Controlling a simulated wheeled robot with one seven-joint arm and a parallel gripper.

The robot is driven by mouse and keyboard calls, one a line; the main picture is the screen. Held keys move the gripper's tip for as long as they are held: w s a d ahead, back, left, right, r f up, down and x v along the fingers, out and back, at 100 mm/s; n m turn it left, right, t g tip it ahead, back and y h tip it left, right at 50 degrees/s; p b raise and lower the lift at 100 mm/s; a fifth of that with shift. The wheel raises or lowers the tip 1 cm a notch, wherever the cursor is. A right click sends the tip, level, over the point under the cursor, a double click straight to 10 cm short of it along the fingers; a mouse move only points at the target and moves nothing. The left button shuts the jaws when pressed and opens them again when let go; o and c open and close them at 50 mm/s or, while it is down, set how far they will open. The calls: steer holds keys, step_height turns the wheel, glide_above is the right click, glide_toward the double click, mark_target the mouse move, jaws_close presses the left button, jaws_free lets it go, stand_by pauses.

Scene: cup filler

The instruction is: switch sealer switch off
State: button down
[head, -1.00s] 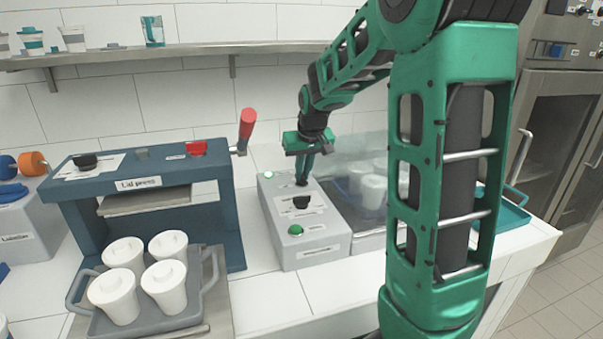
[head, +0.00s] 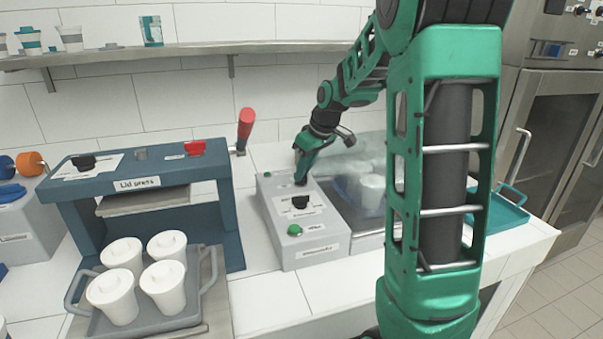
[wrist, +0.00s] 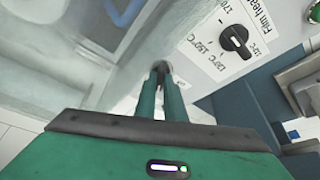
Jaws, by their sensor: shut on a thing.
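The sealer is a grey control box (head: 318,244) on the counter with a clear-covered chamber on its right. Its top has a black dial (head: 300,202), a green button (head: 295,230) at the front and a green light at the back. My gripper (head: 300,180) reaches down to the box top behind the dial. In the wrist view my gripper (wrist: 163,72) has its fingers close together on a small dark part, which looks like the sealer switch (wrist: 162,66). The fingers mostly hide it, so its position cannot be read. The dial (wrist: 235,40), marked with temperatures, is beside them.
The lid press (head: 140,205) with a red-handled lever (head: 246,124) stands left of the sealer. A grey tray (head: 205,292) with several white lidded cups is in front of it. A teal tray (head: 508,212) is at right.

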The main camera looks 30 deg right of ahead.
steer(key=n, duration=0.2)
steer(key=n+y, duration=0.1)
steer(key=n, duration=0.1)
steer(key=n+g+y, duration=0.1)
steer(key=n, duration=0.1)
steer(key=shift+w+d+n, duration=0.15)
steer(key=shift+d+n, duration=0.15)
steer(key=shift+d, duration=0.05)
steer(key=n+g, duration=0.1)
steer(key=n, duration=0.1)
steer(key=n+y, duration=0.1)
steer(key=n, duration=0.2)
steer(key=shift+w+g, duration=0.15)
steer(key=shift+g, duration=0.25)
steer(key=c, duration=1.8)
jaws_free()
steer(key=shift+a, duration=0.1)
steer(key=shift+c, duration=0.2)
steer(key=shift+d+r, duration=0.25)
steer(key=shift+r, duration=0.3)
steer(key=v, duration=0.9)
steer(key=shift+r, duration=0.3)
steer(key=shift+d, duration=0.15)
